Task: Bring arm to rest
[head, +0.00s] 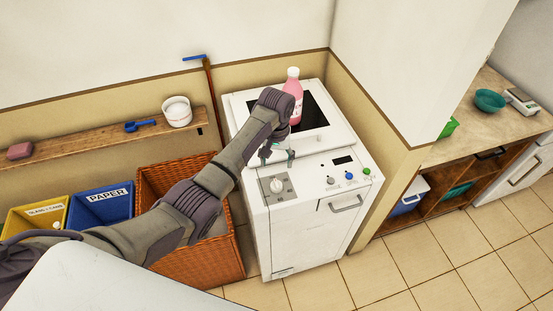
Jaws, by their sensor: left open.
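My left arm reaches in from the lower left, over the wicker basket, to the white washing machine (315,215). My left gripper (277,156) is open and hangs just above the front left part of the machine's top, close to its control panel. My right gripper is not in view.
An orange wicker basket (220,262) stands left of the machine, beside blue (105,207) and yellow (38,215) bins. A wall shelf (90,140) holds a white tub (177,111) and a blue scoop (140,126). A wall corner rises at right; the tiled floor in front is clear.

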